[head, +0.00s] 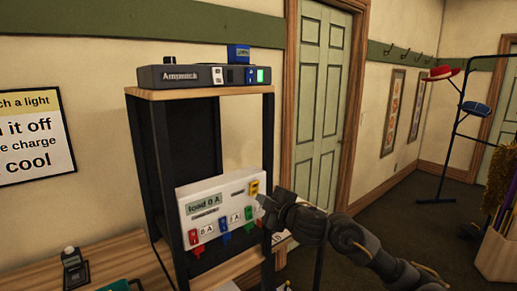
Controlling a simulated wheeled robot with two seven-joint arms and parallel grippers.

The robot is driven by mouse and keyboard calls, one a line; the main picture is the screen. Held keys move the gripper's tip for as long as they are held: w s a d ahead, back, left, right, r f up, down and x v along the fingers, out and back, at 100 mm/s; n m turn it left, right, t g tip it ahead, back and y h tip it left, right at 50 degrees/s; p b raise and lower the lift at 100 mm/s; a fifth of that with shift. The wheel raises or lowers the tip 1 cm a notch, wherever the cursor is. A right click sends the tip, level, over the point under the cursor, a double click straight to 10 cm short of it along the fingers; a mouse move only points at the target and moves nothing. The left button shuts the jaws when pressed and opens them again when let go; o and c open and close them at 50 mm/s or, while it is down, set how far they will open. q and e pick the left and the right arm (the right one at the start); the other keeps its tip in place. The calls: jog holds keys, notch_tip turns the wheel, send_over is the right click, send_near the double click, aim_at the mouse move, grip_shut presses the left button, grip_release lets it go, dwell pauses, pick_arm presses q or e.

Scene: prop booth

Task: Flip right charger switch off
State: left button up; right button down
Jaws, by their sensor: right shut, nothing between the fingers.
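A white panel (185,207) with a display reading "load 0 A" leans in the wooden rack, tilted back. Its lower part carries several coloured parts: a red one (193,237) at the left, a blue one (225,226) in the middle and a green one (249,228) at the right. A yellow part (254,187) is at its upper right. I cannot tell which is the right charger switch, nor its position. My right gripper (263,205) is shut and empty at the panel's right edge, just below the yellow part; contact is unclear. It hides part of that edge. My left gripper is out of view.
A dark "Ampmuch" box (205,76) with a lit green square sits on the rack top (190,93), a blue box (238,53) behind it. A small dark device (75,271) stands on the bench at lower left. A coat stand (450,150) is far right.

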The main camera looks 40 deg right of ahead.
jog(key=s+r+n+t, duration=0.2)
jog(key=s+r, duration=0.3)
jog(key=r, duration=1)
jog(key=s+r+n+t+y, duration=0.1)
jog(key=s+r+n+t, duration=0.2)
jog(key=r, duration=1.2)
jog(key=s+n, duration=0.2)
jog(key=shift+s+r+n+y, duration=0.25)
jog(key=shift+r+n+y, duration=0.05)
jog(key=shift+r, duration=0.05)
jog(key=shift+w+d, duration=0.1)
jog(key=p, duration=0.8)
send_near(251, 71)
jog(key=x, duration=0.5)
jog(key=shift+w, duration=0.2)
jog(key=shift+w+d+r, duration=0.1)
jog(key=shift+w+r, duration=0.05)
jog(key=shift+w, duration=0.6)
